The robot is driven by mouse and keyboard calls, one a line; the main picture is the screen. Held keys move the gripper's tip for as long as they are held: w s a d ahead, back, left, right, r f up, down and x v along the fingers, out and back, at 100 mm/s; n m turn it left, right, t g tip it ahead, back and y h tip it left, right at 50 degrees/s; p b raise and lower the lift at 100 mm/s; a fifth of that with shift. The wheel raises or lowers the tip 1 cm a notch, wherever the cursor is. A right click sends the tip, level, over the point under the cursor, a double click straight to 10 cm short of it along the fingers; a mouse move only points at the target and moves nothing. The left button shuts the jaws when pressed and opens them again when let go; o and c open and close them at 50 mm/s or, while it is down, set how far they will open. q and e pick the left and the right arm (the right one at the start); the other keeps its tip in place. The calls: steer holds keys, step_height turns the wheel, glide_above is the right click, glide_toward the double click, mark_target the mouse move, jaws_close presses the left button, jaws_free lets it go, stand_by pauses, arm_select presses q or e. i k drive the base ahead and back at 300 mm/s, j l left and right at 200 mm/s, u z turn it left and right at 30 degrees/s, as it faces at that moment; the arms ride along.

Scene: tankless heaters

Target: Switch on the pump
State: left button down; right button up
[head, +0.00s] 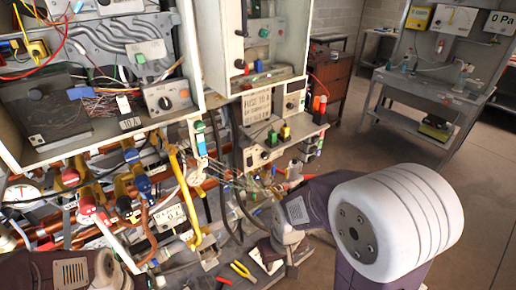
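No part can be surely told as the pump or its switch; labels are too small to read. A grey box with a dark rotary knob (165,103) sits at the lower right of the open left cabinet (200,60). My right gripper (272,256) is low in front of the heater bench, right of the yellow-handled pliers. Its fingers are small and partly hidden, so its opening is unclear. My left arm enters at the bottom left, and its gripper (128,264) is near the lower pipes, mostly cut off or hidden.
Copper pipes with red valve handles (92,208) and a yellow pipe (185,195) crowd the left. Pliers (242,271) lie low in the middle. A grey workbench (425,92) stands back right; the floor before it is clear.

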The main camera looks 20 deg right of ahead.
mark_target(250, 160)
steer(key=i+l, duration=0.1)
steer(key=l, duration=1.15)
steer(key=i+z, duration=0.05)
